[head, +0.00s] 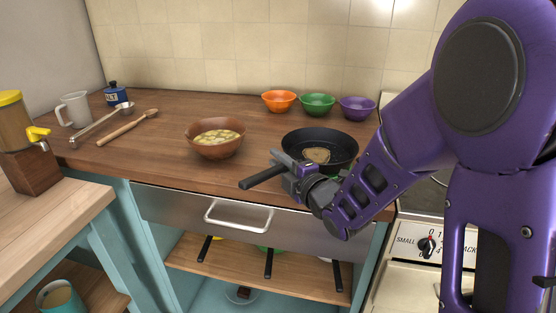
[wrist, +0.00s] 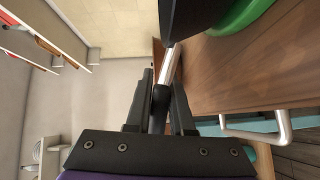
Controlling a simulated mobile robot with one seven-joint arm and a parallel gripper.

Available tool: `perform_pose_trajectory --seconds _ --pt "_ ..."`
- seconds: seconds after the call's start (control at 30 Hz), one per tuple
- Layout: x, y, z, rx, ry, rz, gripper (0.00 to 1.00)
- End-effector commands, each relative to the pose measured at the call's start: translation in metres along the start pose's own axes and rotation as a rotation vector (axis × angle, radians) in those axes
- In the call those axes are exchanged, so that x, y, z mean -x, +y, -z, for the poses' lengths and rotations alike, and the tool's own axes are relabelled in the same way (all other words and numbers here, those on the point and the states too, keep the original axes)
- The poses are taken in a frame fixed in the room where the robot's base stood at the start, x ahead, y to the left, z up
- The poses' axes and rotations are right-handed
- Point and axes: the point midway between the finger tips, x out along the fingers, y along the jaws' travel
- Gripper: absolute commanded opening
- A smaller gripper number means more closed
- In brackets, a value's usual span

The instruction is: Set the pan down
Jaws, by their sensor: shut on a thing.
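The pan (head: 345,142) has a black inside and holds a piece of tan food (head: 317,154). It is at the counter's front edge on the right, roughly level. A green outer side (wrist: 243,14) shows in the wrist view. My gripper (head: 293,172) is shut on the pan's black handle (head: 262,178), which points left and toward me past the counter edge. The fingers also show around the handle in the wrist view (wrist: 160,105). I cannot tell whether the pan's base touches the wooden counter (head: 165,160).
A brown bowl of food (head: 216,139) stands left of the pan. Orange (head: 279,101), green (head: 318,104) and purple (head: 357,108) bowls line the back. A stove (head: 425,190) is at the right. A drawer handle (head: 239,216) sticks out below.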

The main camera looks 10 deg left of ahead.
Motion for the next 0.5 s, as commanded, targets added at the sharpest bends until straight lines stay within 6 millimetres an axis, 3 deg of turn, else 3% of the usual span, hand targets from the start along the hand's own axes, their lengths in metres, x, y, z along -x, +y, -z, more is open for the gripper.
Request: perform_pose_trajectory --seconds 0.27,0.3,0.5 --pt "-0.0006 -0.0021 -0.0003 0.003 0.001 -0.004 0.0" --pt "-0.0006 -0.0023 -0.0003 0.003 0.001 -0.005 0.23" --pt "-0.0004 -0.0029 -0.0004 0.001 0.001 -0.003 0.56"
